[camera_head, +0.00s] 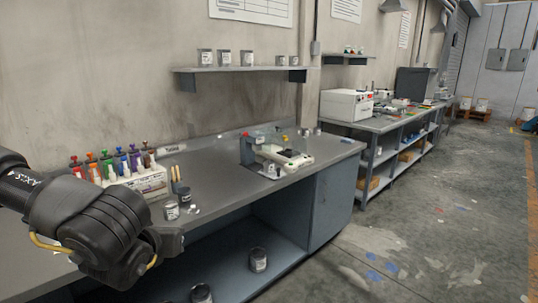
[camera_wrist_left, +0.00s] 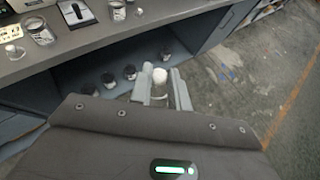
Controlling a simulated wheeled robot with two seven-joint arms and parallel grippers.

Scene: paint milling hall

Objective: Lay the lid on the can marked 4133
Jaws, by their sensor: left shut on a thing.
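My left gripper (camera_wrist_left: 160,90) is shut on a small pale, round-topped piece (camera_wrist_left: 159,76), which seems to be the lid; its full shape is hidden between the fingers. In the head view my left gripper (camera_head: 170,243) is in front of the bench edge, mostly hidden by my wrist. A labelled can (camera_head: 171,211) stands on the bench near the front edge, with another can (camera_head: 185,198) just behind it. Further cans (camera_head: 258,260) stand on the shelf below the bench. The can labels are too small to read, so I cannot tell which is 4133. My right gripper is not in view.
The bench (camera_head: 225,180) holds a rack of coloured bottles (camera_head: 125,180) on the left and a bench device (camera_head: 283,157) on the right. Several cans stand on a wall shelf (camera_head: 245,69). A small shiny thing (camera_head: 193,211) lies beside the bench cans. The bench middle is clear.

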